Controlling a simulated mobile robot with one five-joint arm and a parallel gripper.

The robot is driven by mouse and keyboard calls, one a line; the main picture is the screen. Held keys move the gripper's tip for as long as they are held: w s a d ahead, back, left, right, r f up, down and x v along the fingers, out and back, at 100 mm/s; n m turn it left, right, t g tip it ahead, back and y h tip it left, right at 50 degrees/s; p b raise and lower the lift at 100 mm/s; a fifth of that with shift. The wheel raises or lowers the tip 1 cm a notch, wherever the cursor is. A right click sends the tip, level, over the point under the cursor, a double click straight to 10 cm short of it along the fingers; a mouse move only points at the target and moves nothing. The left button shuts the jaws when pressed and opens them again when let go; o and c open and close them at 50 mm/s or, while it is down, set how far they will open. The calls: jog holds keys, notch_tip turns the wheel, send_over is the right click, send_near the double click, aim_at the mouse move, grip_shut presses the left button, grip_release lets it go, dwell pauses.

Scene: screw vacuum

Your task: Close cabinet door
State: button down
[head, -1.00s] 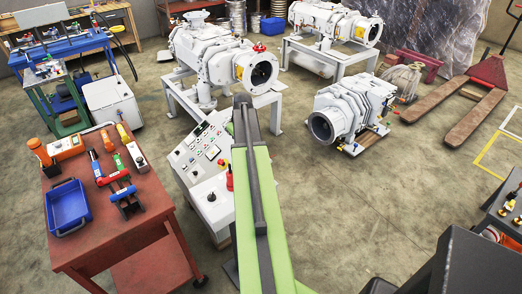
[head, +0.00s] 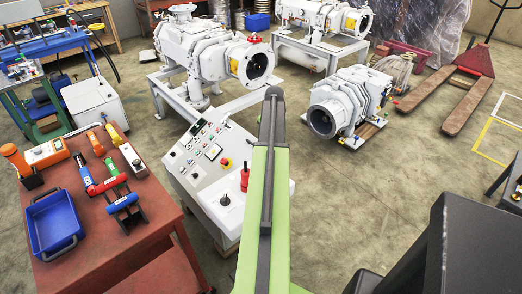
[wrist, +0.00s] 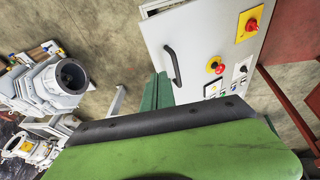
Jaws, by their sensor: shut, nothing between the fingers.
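The cabinet is a pale grey control console. In the head view its sloped top (head: 207,152) carries buttons, a small screen and a red-handled switch. In the wrist view its grey door (wrist: 205,35) has a curved black handle (wrist: 173,66). I cannot tell how far the door stands open. My gripper (wrist: 156,92) shows as dark green fingers, shut and empty, just left of and below the handle. It appears apart from the handle. My arm hides the gripper in the head view.
A red workbench (head: 160,200) with a blue tray (head: 55,224) and tools stands at the left, close to the cabinet. White vacuum pumps (head: 215,62) stand behind it. Another pump (head: 345,104) sits low at the right. The concrete floor right of my arm is mostly clear.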

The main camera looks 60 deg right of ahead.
jog(key=shift+d+f, duration=0.1)
jog(key=b+x, duration=1)
jog(key=x, duration=0.1)
jog(key=shift+f+b, duration=0.3)
jog(key=shift+b, duration=0.1)
jog(key=shift+s+d+f+b, duration=0.15)
jog(key=shift+d+f+b, duration=0.15)
jog(key=shift+f+b, duration=0.2)
jog(key=shift+s+d+f+b, duration=0.15)
jog(key=shift+d+f+b, duration=0.15)
jog(key=shift+f+b, duration=0.2)
jog(key=shift+d+f, duration=0.1)
